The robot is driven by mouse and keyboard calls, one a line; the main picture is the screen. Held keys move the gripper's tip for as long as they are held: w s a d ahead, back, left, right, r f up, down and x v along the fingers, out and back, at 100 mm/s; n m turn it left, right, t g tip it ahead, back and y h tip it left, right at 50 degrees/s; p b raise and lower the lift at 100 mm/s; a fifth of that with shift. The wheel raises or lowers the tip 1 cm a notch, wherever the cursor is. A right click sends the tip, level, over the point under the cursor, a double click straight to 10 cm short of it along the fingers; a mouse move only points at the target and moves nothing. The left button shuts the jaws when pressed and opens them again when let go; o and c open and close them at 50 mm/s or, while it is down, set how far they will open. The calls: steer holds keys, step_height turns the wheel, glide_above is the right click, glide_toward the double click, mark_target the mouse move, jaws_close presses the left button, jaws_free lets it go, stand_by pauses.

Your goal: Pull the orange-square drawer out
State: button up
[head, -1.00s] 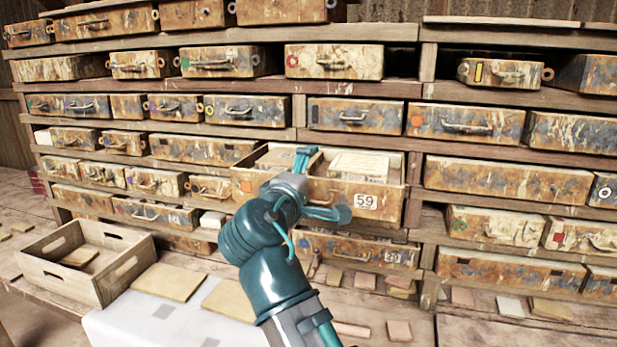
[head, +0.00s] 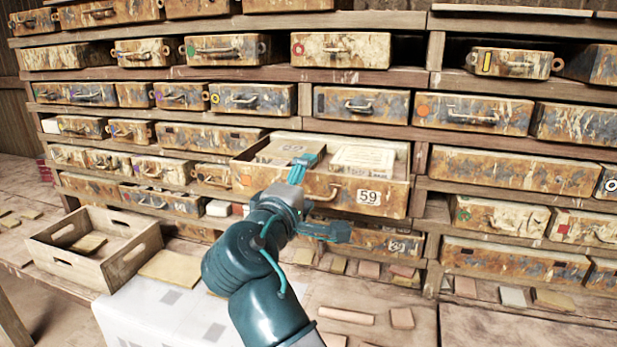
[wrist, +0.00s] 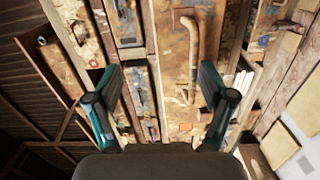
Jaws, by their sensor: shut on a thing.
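The orange-square drawer (head: 392,200) is a rusty, paint-worn box marked 59. It stands partly out of the middle of the shelf rack, its open top showing pale blocks inside. The orange square (head: 246,180) is small, at the left of its front; it also shows in the wrist view (wrist: 186,127). My gripper (head: 331,194) spans the drawer front, with one finger over the top rim and the other at the lower edge. In the wrist view my gripper (wrist: 160,72) has its fingers well apart, with the curved handle (wrist: 191,55) between their lines. The exact contact is hidden.
Rows of similar drawers fill the wooden rack (head: 420,183) around it. Another drawer (head: 385,243) sits just below. A wooden crate (head: 110,270) stands on the bench at left. Loose tiles lie on the bench in front, below the drawer.

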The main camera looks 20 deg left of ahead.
steer(key=s, duration=0.1)
steer(key=s+r, duration=0.1)
steer(key=shift+s+r, duration=0.1)
steer(key=shift+s, duration=0.2)
steer(key=c, duration=0.7)
steer(key=shift+s+f+p, duration=0.1)
steer(key=shift+s+f, duration=0.2)
steer(key=shift+s, duration=0.5)
steer(key=shift+s+f+p, duration=0.1)
steer(key=shift+s+f, duration=0.2)
steer(key=shift+s, duration=0.45)
steer(key=shift+s+f+p, duration=0.1)
steer(key=shift+s+f, duration=0.2)
steer(key=shift+s, duration=0.5)
